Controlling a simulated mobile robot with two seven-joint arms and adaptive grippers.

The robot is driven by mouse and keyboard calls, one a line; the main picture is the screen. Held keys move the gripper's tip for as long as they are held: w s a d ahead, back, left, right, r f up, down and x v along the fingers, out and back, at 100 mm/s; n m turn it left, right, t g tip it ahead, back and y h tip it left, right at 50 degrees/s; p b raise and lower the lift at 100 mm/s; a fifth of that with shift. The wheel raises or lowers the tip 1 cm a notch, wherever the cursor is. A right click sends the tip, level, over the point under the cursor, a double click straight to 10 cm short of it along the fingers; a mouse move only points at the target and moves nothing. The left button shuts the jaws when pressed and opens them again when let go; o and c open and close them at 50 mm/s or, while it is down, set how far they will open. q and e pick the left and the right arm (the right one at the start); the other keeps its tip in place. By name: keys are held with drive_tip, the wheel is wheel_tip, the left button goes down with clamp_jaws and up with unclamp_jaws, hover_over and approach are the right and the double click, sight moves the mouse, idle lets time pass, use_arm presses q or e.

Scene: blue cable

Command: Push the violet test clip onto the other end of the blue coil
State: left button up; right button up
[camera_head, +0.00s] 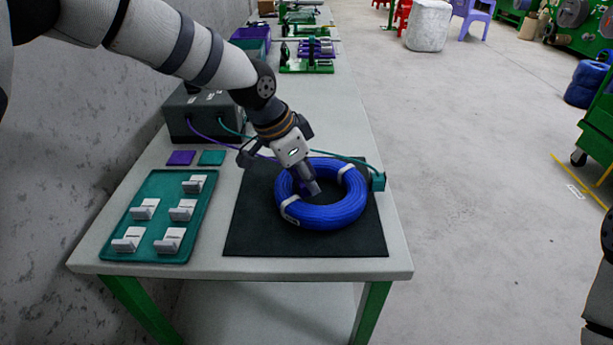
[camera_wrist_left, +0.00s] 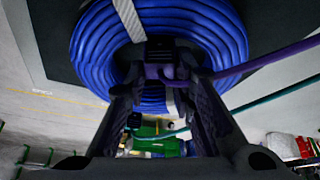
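The blue coil (camera_head: 345,211) lies flat on the black mat, bound with white bands; it also shows in the left wrist view (camera_wrist_left: 90,50). My left gripper (camera_head: 312,188) points down at the coil's inner left side. In the left wrist view its fingers (camera_wrist_left: 165,78) are closed on the violet test clip (camera_wrist_left: 168,72), with a violet lead running off right. The clip is close to the coil near a white band; whether it touches is unclear. A teal clip (camera_head: 378,181) on a teal lead is at the mat's right edge. The coil's cable ends are not clearly visible. My right gripper is out of view.
The black mat (camera_head: 245,235) covers the table's right part. A teal tray (camera_head: 155,215) with several white-grey pieces stands left. Behind are a dark grey box (camera_head: 180,108), a violet square (camera_head: 181,158) and a teal square (camera_head: 212,158).

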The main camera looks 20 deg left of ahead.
use_arm(q)
drive_tip(key=shift+o, duration=0.5)
drive_tip(key=o, duration=0.4)
drive_tip(key=shift+o, duration=0.2)
drive_tip(key=shift+r+p, duration=0.3)
drive_tip(key=shift+r, duration=3.2)
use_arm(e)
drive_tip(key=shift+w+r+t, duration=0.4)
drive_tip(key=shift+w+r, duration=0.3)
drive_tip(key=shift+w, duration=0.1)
use_arm(q)
drive_tip(key=shift+f, duration=0.1)
